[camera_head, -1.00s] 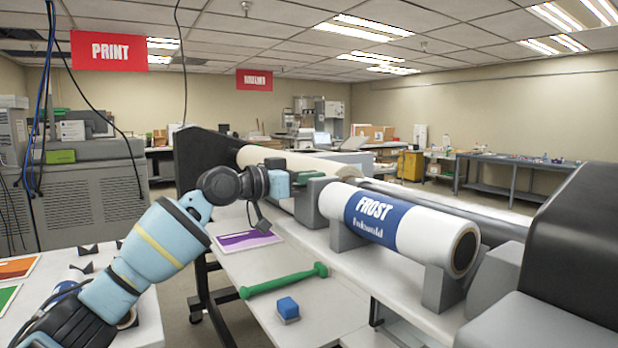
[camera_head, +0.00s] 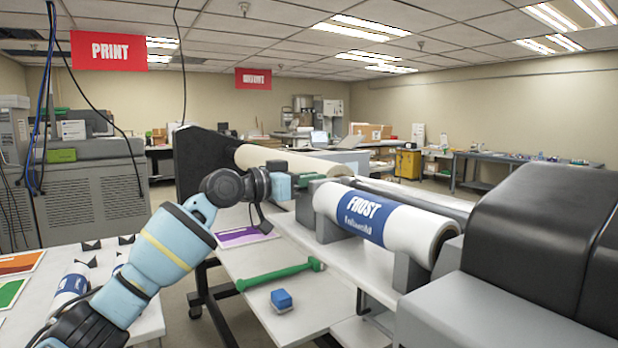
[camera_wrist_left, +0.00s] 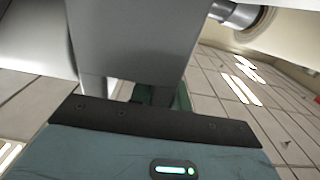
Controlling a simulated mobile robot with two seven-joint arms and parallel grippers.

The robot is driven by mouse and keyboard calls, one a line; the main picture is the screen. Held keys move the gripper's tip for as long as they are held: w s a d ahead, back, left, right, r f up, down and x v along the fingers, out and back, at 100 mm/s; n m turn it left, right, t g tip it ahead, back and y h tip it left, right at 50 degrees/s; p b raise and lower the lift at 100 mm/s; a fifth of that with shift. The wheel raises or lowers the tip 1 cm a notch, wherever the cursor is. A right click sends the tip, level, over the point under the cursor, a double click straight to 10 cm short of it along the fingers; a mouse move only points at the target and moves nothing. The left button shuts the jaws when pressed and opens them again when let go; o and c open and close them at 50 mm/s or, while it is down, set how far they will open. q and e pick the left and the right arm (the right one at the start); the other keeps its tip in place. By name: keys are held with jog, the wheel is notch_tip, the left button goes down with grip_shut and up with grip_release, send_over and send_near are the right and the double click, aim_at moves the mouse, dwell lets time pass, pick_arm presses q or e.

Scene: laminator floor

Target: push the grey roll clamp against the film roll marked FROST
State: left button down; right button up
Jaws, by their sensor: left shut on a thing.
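The film roll marked FROST (camera_head: 372,218) is white with a blue band and lies on grey supports on the machine at the centre right. The grey roll clamp (camera_head: 304,208) stands at its far left end. They look very close, but I cannot tell whether they touch. My left gripper (camera_head: 305,180) is shut on the clamp, reaching in from the left. In the left wrist view the clamp (camera_wrist_left: 130,40) fills the space in front of the gripper, and its grasped part is mostly hidden. The right gripper is out of view.
A dark machine housing (camera_head: 548,235) stands at the right, and a cream roll (camera_head: 290,162) lies behind the clamp. On the lower shelf are a green handled tool (camera_head: 275,275) and a blue block (camera_head: 281,298). A table (camera_head: 125,262) with cards and rolls is at the left.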

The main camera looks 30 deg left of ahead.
pick_arm(q)
jog(key=shift+d+f, duration=0.15)
jog(key=shift+d, duration=0.1)
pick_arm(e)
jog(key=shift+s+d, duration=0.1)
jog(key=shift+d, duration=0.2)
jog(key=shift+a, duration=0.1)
pick_arm(q)
jog(key=c, duration=1.7)
grip_release()
jog(key=o, duration=0.4)
jog(key=shift+s+d, duration=0.1)
jog(key=shift+s, duration=0.05)
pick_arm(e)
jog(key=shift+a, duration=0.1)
